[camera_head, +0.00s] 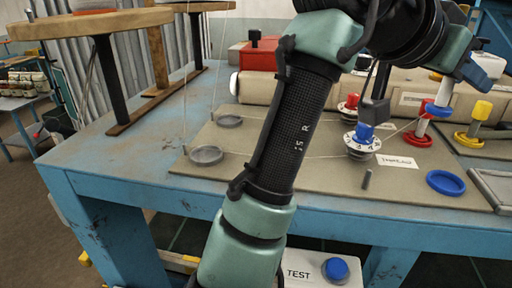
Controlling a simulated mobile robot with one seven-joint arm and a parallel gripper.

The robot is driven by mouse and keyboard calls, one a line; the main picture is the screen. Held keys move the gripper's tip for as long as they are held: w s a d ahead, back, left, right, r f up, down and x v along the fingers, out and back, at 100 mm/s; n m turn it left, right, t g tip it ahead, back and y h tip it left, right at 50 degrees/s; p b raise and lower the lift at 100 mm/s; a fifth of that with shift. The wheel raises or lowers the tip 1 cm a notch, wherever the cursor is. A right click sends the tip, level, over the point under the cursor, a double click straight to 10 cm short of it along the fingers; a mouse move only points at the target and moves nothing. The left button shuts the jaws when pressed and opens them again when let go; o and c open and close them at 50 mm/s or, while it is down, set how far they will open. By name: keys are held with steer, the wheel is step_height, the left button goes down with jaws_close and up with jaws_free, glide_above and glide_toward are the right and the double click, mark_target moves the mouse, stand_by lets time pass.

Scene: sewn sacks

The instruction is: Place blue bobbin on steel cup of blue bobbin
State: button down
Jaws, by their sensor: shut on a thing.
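The blue bobbin (444,95) is raised at the right, above the table, with its flange (437,110) lowest. It overlaps the red bobbin's top in the picture. My gripper (452,78) is at its upper end and shut on it; the fingers are mostly hidden behind my wrist. Two shallow, round, grey steel cups lie on the board left of my arm: a nearer one (206,155) and a farther one (229,121). Both look empty, and no colour mark shows which is the blue bobbin's. The bobbin is far to the right of both.
A blue ring (445,183) lies empty at the board's right. A red bobbin (422,125) and a yellow bobbin (475,122) stand behind it. A blue-knobbed dial (362,141), a short metal pin (366,179) and taut threads rise between cups and bobbins. My arm crosses the board's middle.

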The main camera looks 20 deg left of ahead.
steer(key=a+n+t+y+p, duration=0.2)
steer(key=a+n+t+y, duration=0.15)
steer(key=a, duration=1.45)
steer(key=n+y+p, duration=0.1)
steer(key=n+y, duration=0.4)
glide_above(218, 148)
steer(key=shift+m+t, duration=0.25)
steer(key=shift+t, duration=0.1)
steer(key=f+p, duration=0.1)
steer(key=f, duration=0.2)
steer(key=f+p, duration=0.1)
steer(key=f, duration=0.2)
steer(key=f+p, duration=0.1)
steer(key=f, duration=0.2)
steer(key=shift+w+a+f, duration=0.15)
steer(key=shift+w+a, duration=0.15)
steer(key=shift+w, duration=0.05)
steer(key=shift+f, duration=0.25)
steer(key=shift+f, duration=0.3)
steer(key=c, duration=0.6)
jaws_free()
steer(key=shift+r, duration=0.1)
